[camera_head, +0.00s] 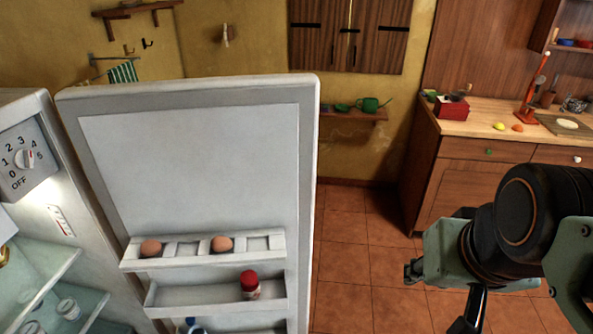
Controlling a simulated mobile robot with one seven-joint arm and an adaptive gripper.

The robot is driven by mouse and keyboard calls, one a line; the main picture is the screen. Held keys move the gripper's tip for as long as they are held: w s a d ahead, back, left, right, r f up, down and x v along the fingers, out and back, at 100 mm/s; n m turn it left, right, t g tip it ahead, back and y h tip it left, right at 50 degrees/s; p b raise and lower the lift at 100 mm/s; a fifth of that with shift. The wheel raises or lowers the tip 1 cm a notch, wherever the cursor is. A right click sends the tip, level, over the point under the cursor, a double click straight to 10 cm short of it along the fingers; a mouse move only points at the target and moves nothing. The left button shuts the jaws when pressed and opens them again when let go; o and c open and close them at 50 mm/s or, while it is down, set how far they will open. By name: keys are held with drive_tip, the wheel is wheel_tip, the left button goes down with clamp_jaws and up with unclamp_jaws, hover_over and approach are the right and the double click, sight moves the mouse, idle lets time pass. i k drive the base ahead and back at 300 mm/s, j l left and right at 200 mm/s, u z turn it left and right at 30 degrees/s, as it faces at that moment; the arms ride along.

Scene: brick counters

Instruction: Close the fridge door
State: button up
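The fridge door (190,165) is swung wide open, with its inner face and shelves toward me. Its free edge (308,190) is the right one, near the middle of the view. The lit fridge body (75,200) stands at the left, with a temperature dial on it. My gripper (412,270) is at the lower right, to the right of the door and apart from it. Its fingers are small and partly hidden by my wrist, so I cannot tell whether it is open or shut.
The door racks hold eggs (222,243) and a red-capped jar (250,284). A wooden counter (480,125) with a red box (451,108) and an orange lamp stands at the back right. Tiled floor (350,250) is clear between door and counter.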

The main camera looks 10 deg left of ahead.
sight(180, 164)
drive_tip(key=i+l+z, duration=0.4)
drive_tip(key=l, duration=0.3)
drive_tip(key=i+l, duration=0.15)
drive_tip(key=i, duration=0.2)
drive_tip(key=i+l+u, duration=0.1)
drive_tip(key=i, duration=0.25)
drive_tip(key=i+l, duration=0.2)
drive_tip(key=i, duration=0.2)
drive_tip(key=i+u, duration=0.5)
drive_tip(key=u, duration=0.2)
drive_tip(key=i+u, duration=0.5)
drive_tip(key=u, duration=0.3)
drive_tip(key=i+u, duration=0.15)
drive_tip(key=u, duration=0.3)
drive_tip(key=i+l+u, duration=0.15)
drive_tip(key=u, duration=0.3)
drive_tip(key=i+l+u, duration=0.15)
drive_tip(key=u, duration=0.3)
drive_tip(key=l+u, duration=0.2)
drive_tip(key=u, duration=0.25)
drive_tip(key=i+l+u, duration=0.2)
drive_tip(key=u, duration=0.3)
drive_tip(key=i+l+u, duration=0.15)
drive_tip(key=l+u, duration=0.15)
drive_tip(key=u, duration=0.2)
drive_tip(key=i+l+u, duration=0.1)
drive_tip(key=l+u, duration=0.4)
drive_tip(key=l, duration=0.2)
drive_tip(key=i+j+z, duration=0.1)
drive_tip(key=z, duration=0.45)
